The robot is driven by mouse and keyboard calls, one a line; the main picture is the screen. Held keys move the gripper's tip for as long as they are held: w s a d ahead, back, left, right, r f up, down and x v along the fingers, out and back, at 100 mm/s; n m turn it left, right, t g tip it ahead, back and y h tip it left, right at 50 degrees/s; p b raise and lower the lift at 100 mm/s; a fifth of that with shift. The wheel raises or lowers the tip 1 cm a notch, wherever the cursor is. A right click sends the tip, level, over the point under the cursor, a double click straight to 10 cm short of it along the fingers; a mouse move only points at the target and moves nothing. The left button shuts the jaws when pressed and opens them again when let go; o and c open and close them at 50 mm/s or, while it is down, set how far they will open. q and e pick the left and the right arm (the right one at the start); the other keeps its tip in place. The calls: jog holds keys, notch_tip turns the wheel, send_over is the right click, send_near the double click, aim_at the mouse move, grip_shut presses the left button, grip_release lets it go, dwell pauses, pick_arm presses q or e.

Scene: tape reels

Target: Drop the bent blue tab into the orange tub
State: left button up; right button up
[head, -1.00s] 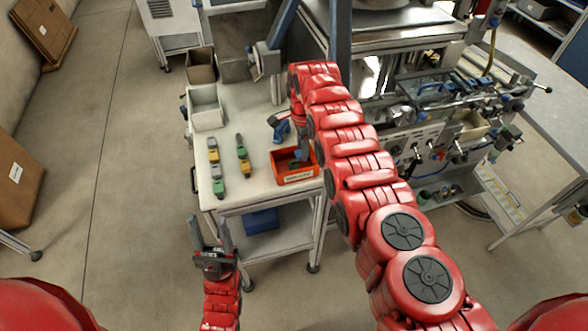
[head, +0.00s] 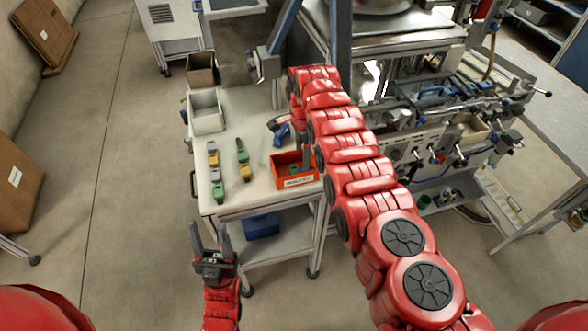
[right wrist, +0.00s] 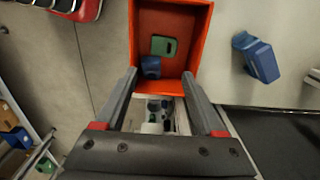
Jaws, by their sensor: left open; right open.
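The orange tub (head: 294,183) stands at the table's front right edge; it shows at the top of the right wrist view (right wrist: 205,40). Inside it lie a small blue piece (right wrist: 151,67) and a green piece (right wrist: 163,46). I cannot tell whether that blue piece is bent. A larger, bent-looking blue object (right wrist: 256,57) lies outside the tub, on the table; the head view shows it behind the tub (head: 280,131). My right gripper (right wrist: 168,78) is open over the tub's near side, partly hidden by my arm in the head view. My left gripper (head: 208,232) is open and empty before the table.
Rows of green, yellow and grey pieces (head: 215,172) lie on the table left of the tub. A white bin (head: 206,113) and a brown box (head: 201,68) stand behind them. A machine bench (head: 430,130) fills the right.

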notch_tip(320, 180, up, 17)
jog(key=p, duration=0.3)
jog(key=shift+p, duration=0.4)
